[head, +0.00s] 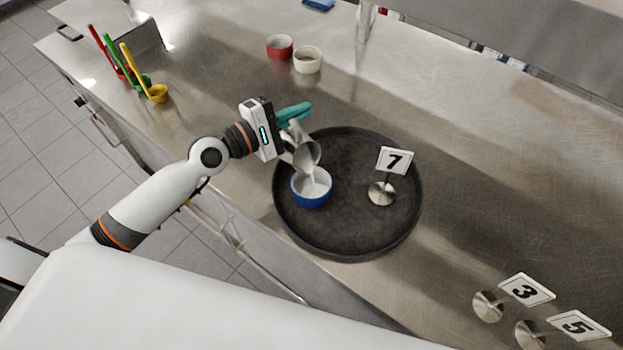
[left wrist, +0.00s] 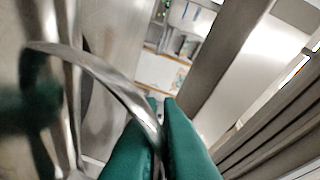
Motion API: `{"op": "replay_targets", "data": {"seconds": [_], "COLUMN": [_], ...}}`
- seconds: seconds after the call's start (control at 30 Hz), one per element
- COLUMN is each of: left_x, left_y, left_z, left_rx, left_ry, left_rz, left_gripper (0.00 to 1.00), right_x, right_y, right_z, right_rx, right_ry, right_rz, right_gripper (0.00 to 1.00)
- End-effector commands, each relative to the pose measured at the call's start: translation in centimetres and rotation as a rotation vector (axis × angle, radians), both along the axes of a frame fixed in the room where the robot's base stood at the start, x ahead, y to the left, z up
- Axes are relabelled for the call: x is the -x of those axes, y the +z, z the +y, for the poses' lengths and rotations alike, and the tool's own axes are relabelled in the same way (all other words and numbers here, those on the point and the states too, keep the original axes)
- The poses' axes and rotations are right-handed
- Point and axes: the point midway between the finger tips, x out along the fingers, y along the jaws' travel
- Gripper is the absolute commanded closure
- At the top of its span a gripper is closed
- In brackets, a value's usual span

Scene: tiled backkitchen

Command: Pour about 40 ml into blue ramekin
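The blue ramekin (head: 311,203) stands on the left part of a round black tray (head: 345,235), with white liquid inside. A small metal jug (head: 305,155) is tilted above it, its mouth over the ramekin. White liquid shows at the jug's lip and seems to run down into the ramekin. My left gripper (head: 296,113), with teal fingers, is shut on the jug's handle. In the left wrist view the curved metal handle (left wrist: 110,78) runs to the green fingers (left wrist: 162,108). The liquid level is hard to read. My right gripper is not in view.
A number 7 sign (head: 382,193) stands on the tray, right of the ramekin. A red ramekin (head: 279,47) and a white ramekin (head: 307,61) stand behind. Coloured ladles (head: 157,93) are at the left. Signs 3 (head: 488,305) and 5 (head: 530,335) stand front right.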

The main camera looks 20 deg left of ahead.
Motion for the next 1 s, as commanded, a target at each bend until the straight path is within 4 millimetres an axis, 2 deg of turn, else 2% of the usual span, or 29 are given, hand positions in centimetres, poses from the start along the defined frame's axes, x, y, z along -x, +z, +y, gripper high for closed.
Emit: {"op": "replay_targets", "data": {"seconds": [1.0], "left_x": [0.25], "left_y": [0.38], "left_z": [-0.36], "left_rx": [-0.027], "left_ry": [0.0], "left_rz": [-0.024], "left_gripper": [1.0], "right_x": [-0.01], "right_y": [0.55], "right_z": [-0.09], "right_rx": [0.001], "right_ry": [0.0], "right_rz": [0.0], "right_gripper": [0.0]}}
